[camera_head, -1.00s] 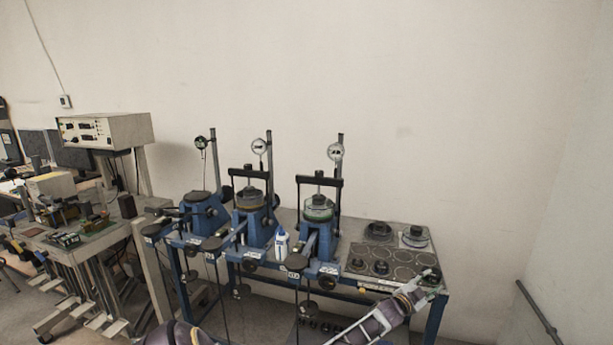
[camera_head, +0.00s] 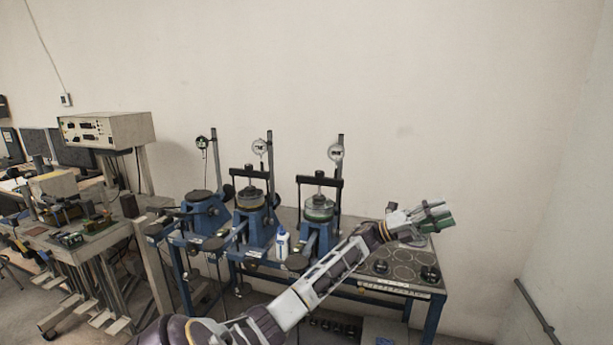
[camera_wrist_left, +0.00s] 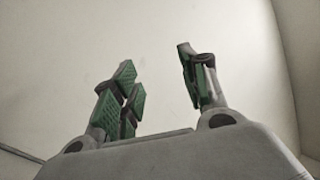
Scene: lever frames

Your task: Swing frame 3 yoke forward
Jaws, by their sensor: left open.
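Three blue lever frames stand in a row on the bench. The right frame (camera_head: 316,238) has an upright black yoke (camera_head: 320,181) over a round green-tinted cell (camera_head: 319,208) and a dial gauge behind. The middle frame (camera_head: 257,230) has a similar upright yoke. The left frame (camera_head: 204,216) shows no upright yoke. Frame numbers are too small to read. My left gripper (camera_head: 438,216) is open and empty, raised right of the right frame, apart from it. The left wrist view shows its spread green-padded fingers (camera_wrist_left: 158,85) against bare wall. My right gripper is not seen.
A white bottle (camera_head: 282,242) stands between the middle and right frames. A plate with round discs (camera_head: 405,268) lies at the bench's right end, under my arm. An instrument bench (camera_head: 75,230) stands at left. The space above the frames is clear.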

